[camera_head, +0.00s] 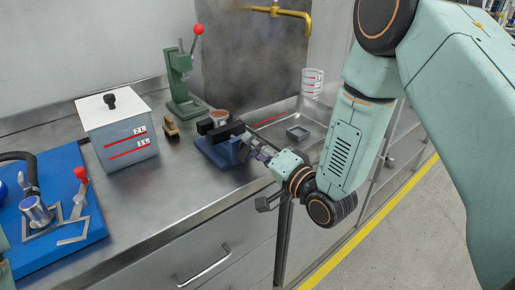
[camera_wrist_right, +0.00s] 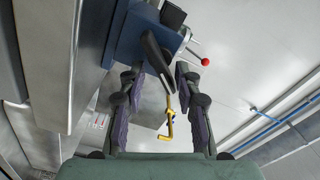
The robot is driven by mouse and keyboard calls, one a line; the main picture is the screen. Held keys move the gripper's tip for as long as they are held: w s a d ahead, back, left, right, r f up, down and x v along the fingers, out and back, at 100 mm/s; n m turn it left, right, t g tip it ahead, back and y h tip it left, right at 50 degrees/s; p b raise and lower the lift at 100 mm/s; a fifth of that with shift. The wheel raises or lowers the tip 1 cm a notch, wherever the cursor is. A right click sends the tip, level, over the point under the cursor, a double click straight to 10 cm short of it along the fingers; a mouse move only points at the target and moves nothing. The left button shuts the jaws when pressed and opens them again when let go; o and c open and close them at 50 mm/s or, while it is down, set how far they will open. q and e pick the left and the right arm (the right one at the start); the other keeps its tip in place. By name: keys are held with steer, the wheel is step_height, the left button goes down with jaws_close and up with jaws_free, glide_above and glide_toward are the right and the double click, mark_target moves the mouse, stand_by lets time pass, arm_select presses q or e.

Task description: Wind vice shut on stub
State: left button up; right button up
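My right gripper (camera_head: 258,152) is at the vice's right front side. In the wrist view, my right gripper (camera_wrist_right: 160,73) has its fingers apart. A dark bar (camera_wrist_right: 157,60), seemingly the vice's handle, lies between the fingertips with gaps showing. I cannot make out the stub clearly. My left gripper is not in view.
A green press with a red knob (camera_head: 197,29) stands behind the vice. A brush (camera_head: 170,130) and a lidded white box (camera_head: 120,130) are to the left. A blue board (camera_head: 80,175) with a red-knobbed clamp is at far left. A sink (camera_head: 299,133) and brass tap (camera_head: 285,12) are beyond.

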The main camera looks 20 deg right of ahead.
steer(key=v, duration=1.2)
stand_by(0.4)
